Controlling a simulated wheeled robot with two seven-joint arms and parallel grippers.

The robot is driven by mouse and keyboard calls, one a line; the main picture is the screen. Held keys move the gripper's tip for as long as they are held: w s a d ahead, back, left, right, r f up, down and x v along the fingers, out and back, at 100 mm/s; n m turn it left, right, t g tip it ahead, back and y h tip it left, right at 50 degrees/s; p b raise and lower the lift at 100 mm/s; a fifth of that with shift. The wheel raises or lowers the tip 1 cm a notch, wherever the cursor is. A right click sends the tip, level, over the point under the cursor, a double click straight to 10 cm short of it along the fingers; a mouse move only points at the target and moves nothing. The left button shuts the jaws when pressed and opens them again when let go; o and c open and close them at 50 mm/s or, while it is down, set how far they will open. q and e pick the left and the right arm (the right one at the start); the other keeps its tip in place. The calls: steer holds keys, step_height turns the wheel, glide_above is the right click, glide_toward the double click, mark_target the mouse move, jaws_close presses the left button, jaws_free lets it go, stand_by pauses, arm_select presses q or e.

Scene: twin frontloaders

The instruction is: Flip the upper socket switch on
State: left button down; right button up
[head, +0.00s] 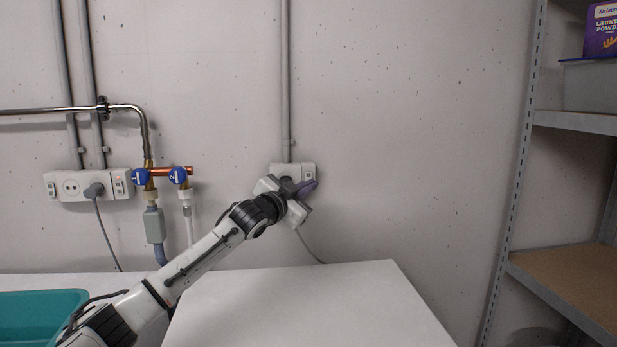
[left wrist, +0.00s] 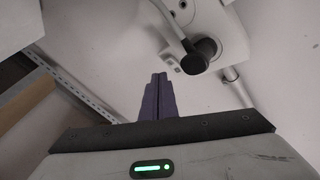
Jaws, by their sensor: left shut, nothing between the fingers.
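A pale socket box (head: 280,169) is fixed to the wall under a vertical conduit, partly hidden by my left gripper (head: 307,188). A small rocker switch (head: 309,171) shows at its right end, just above my purple fingertips. In the left wrist view the box (left wrist: 235,45) is at the upper right, with a dark plug (left wrist: 205,50) in it and a switch (left wrist: 172,63) beside the plug. The left gripper (left wrist: 158,80) is shut and empty; its fingertips look close to the switch, and I cannot tell whether they touch. The switch's position is unclear. My right gripper is not in view.
Another wall socket box (head: 72,187) with a plug sits left, beside pipes with blue valves (head: 140,177). A white appliance top (head: 310,305) lies below my arm. A teal basin (head: 40,312) is lower left; metal shelving (head: 575,122) stands at the right.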

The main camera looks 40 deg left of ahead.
arm_select(q)
steer(key=shift+w+a+f, duration=0.1)
steer(key=shift+w+a, duration=0.1)
steer(key=shift+a, duration=0.05)
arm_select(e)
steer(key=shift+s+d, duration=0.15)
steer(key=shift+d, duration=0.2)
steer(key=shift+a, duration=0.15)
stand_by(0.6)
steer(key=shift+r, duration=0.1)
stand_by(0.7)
arm_select(q)
steer(key=shift+w+a+p, duration=0.25)
steer(key=shift+a+p, duration=0.1)
steer(key=shift+p, duration=0.35)
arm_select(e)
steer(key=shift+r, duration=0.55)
